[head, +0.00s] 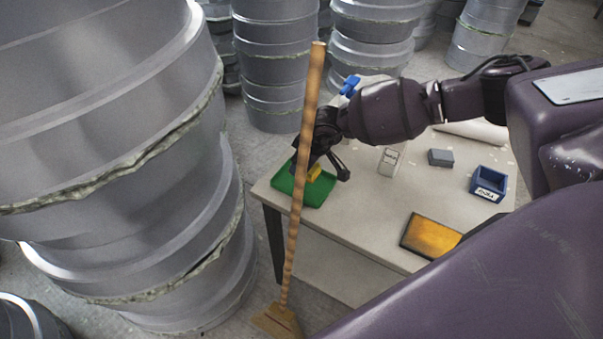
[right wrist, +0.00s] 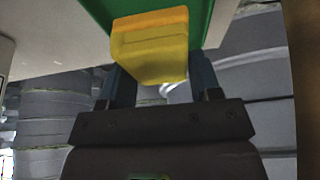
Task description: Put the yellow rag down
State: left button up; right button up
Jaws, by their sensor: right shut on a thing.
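The yellow rag (head: 314,173) is a small folded yellow block held by my right gripper (head: 325,172) over the green tray (head: 318,193) at the table's left corner. In the right wrist view the rag (right wrist: 150,45) sits between the two fingers of my right gripper (right wrist: 162,85), with the green tray (right wrist: 222,18) just beyond it. I cannot tell whether the rag touches the tray floor. The gripper and a broom handle hide part of the tray. My left gripper is not in view.
A broom (head: 303,150) stands upright just in front of the table (head: 345,222). On the table are an orange pad with a dark edge (head: 430,236), a blue labelled bin (head: 488,183), a grey block (head: 441,157) and a white container (head: 389,162). Stacked grey moulds (head: 110,130) crowd the left.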

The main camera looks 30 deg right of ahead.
jog(key=shift+f, duration=0.5)
notch_tip(320, 180, down, 3)
jog(key=shift+f, duration=0.15)
jog(key=shift+w+a+f, duration=0.1)
jog(key=shift+w+f, duration=0.1)
jog(key=shift+f, duration=0.2)
jog(key=o, duration=0.8)
jog(key=shift+r, duration=0.1)
